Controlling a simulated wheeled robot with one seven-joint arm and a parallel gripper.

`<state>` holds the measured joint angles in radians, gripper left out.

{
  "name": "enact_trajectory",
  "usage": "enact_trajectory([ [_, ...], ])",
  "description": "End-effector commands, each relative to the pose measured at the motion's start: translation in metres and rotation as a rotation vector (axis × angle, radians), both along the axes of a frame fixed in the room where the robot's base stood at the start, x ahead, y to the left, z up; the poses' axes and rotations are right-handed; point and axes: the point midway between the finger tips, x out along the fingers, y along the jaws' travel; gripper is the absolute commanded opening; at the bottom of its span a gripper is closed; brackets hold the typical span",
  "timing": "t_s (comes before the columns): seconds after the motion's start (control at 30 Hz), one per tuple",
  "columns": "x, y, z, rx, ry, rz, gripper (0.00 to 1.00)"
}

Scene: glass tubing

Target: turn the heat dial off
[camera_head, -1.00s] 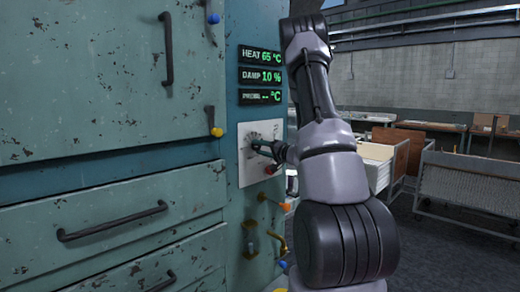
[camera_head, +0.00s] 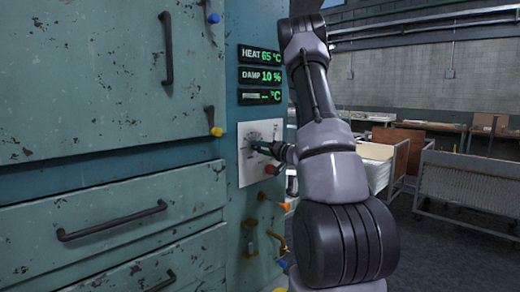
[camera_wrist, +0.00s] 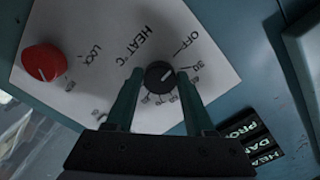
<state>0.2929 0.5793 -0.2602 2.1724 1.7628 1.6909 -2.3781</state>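The heat dial (camera_wrist: 160,75) is a small round black knob with a pale pointer mark, on a white panel marked HEAT °C, OFF and a number scale. Its pointer slants toward the upper right in the wrist view, on the side of OFF and the low numbers. My gripper (camera_wrist: 160,77) has its two green fingers apart, one on each side of the dial. I cannot tell whether the fingertips touch it. In the head view my gripper (camera_head: 260,147) reaches the white panel (camera_head: 246,174) and hides much of the dial. The HEAT readout (camera_head: 260,55) shows 65 °C.
A red knob (camera_wrist: 43,62) near the word LOCK is on the same panel, apart from my fingers. Levers with orange (camera_head: 285,206) and yellow ends sit below the panel. Drawers with black handles (camera_head: 112,220) are at left. Carts and tables stand at right.

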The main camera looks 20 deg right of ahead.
Motion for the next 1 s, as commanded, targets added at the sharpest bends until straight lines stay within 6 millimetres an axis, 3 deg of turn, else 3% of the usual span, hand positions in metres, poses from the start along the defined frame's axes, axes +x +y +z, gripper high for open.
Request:
enact_trajectory([
  [0.03,-0.001,0.0,-0.001,0.0,0.003,0.0,0.74],
  [0.07,-0.001,0.0,-0.001,0.0,0.002,-0.001,0.81],
  [0.47,-0.006,-0.003,0.0,0.002,0.0,-0.002,0.81],
  [1.0,-0.093,-0.035,0.0,0.002,0.001,-0.004,0.81],
])
